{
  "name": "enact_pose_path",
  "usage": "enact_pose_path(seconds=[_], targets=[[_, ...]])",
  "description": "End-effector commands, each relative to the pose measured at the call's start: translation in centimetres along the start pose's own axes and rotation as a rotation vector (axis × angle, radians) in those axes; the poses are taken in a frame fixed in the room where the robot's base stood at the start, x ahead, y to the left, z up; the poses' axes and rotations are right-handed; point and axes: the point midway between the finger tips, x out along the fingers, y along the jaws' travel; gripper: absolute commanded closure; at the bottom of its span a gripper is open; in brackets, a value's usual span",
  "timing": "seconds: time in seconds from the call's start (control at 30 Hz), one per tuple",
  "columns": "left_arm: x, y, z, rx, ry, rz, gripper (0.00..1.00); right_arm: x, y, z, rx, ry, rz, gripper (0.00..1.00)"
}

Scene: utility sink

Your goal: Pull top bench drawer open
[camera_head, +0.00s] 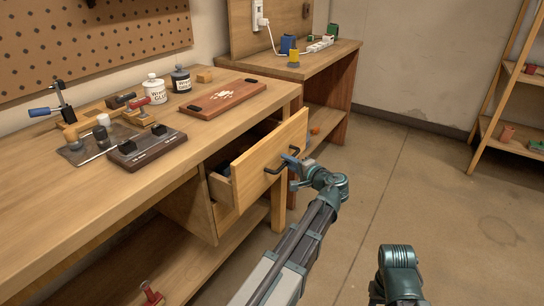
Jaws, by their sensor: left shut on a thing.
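The top bench drawer (262,165) is under the right part of the wooden workbench. It stands pulled partway out, and its dark inside shows behind the front panel. A black bar handle (272,169) is on its front. My left gripper (286,161) is at the handle and shut on it; the fingers partly hide the handle's right part. My right arm shows only as a link at the bottom right, and its gripper is not visible.
The workbench top (90,200) holds a brown board (227,95), jars, a dark block (146,149) and several tools. A second bench (300,70) stands behind. Shelves (514,130) stand at the far right. The floor (400,180) in front is clear.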

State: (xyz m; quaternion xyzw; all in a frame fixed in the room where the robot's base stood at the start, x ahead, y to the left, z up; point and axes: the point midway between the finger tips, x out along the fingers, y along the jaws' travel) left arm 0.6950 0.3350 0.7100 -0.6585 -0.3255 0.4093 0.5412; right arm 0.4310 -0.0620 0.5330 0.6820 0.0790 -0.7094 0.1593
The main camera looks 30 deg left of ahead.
Motion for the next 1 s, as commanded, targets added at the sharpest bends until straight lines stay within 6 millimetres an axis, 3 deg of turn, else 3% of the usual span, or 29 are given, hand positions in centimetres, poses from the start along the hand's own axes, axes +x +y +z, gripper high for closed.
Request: enact_pose_path(seconds=[0.2,0.5,0.7,1.0], targets=[[-5.4,1.3,-2.3,0.000,0.005,0.002,1.00,0.0,0.0,0.0,0.000,0.000,0.000,0.50],[-10.5,2.4,-4.4,-0.001,0.002,0.002,1.00,0.0,0.0,0.0,0.000,0.000,0.000,0.50],[-12.3,2.8,-5.1,-0.001,0.000,0.002,1.00,0.0,0.0,0.0,0.000,0.000,0.000,0.50],[-13.0,3.0,-5.3,-0.001,-0.001,0.002,1.00,0.0,0.0,0.0,0.000,0.000,0.000,0.50]])
